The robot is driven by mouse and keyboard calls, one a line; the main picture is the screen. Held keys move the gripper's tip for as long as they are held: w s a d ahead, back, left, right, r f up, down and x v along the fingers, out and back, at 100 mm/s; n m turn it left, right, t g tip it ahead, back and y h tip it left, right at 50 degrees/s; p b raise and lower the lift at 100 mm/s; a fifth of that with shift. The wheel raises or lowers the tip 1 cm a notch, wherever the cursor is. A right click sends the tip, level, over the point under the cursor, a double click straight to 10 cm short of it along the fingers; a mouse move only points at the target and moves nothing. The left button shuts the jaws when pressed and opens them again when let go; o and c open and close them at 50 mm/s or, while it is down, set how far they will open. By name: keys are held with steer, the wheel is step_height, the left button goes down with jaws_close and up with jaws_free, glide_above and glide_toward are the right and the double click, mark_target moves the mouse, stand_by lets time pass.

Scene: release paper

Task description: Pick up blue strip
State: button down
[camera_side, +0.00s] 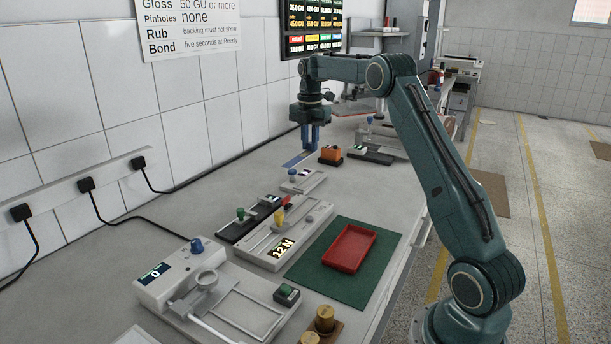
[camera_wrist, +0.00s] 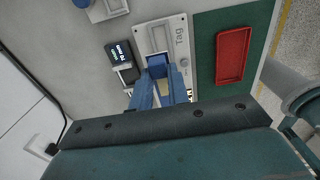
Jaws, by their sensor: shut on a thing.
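In the side view my gripper (camera_side: 309,143) points straight down near the back of the bench, with its blue fingers shut.
An orange block (camera_side: 330,153) on a dark base stands just right of my gripper. Nearer are a small grey device (camera_side: 303,181), a long grey tester (camera_side: 270,245) and a red tray (camera_side: 349,248) on a green mat (camera_side: 318,278). The wall runs along the left.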

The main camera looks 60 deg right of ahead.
steer(key=shift+r, duration=1.5)
steer(key=shift+s, duration=0.1)
